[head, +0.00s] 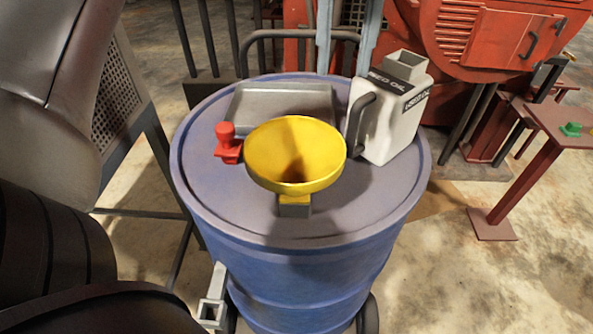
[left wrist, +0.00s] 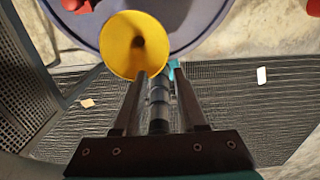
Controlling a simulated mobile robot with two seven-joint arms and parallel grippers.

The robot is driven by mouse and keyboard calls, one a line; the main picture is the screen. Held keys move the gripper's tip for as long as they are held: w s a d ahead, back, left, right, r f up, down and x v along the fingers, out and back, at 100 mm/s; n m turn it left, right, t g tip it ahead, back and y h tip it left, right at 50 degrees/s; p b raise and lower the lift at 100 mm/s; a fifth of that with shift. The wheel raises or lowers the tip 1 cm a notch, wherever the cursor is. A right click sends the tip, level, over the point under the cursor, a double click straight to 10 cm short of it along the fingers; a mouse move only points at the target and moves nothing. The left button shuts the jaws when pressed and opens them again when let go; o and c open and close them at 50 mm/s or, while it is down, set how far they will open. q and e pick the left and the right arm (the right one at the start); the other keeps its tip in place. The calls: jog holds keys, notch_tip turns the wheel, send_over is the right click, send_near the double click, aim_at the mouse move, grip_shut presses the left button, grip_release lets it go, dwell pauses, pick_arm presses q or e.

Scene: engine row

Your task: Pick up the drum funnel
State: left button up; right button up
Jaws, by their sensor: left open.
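The drum funnel (head: 296,152) is a wide yellow cone with a yellow and grey spout block under its near side. It stands on the lid of a blue drum (head: 325,280). In the left wrist view the funnel (left wrist: 134,45) is up and left of centre, beyond my fingertips. My left gripper (left wrist: 161,74) is open, its two dark fingers apart and pointing toward the drum; they do not hold the funnel. A dark jointed rod shows between the fingers; I cannot tell what it belongs to. My right gripper is not in view.
On the lid, a red valve (head: 228,143) stands left of the funnel, a grey tray (head: 285,105) behind it and a white oil jug (head: 390,115) right. A perforated metal frame (head: 117,105) is left of the drum. Red machinery (head: 490,35) stands at the back right.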

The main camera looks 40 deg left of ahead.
pick_arm(q)
send_over(338, 147)
jog(key=f, duration=0.5)
jog(key=s+f, duration=0.1)
jog(key=f, duration=0.2)
jog(key=shift+a+f, duration=0.15)
jog(key=shift+f, duration=0.15)
jog(key=shift+w+f+p, duration=0.15)
jog(key=shift+w+f, duration=0.1)
jog(key=shift+f, duration=1.1)
jog(key=shift+w+f+p, duration=0.15)
jog(key=shift+w+f, duration=0.05)
jog(key=shift+f, duration=1.1)
jog(key=shift+c, duration=0.2)
grip_shut()
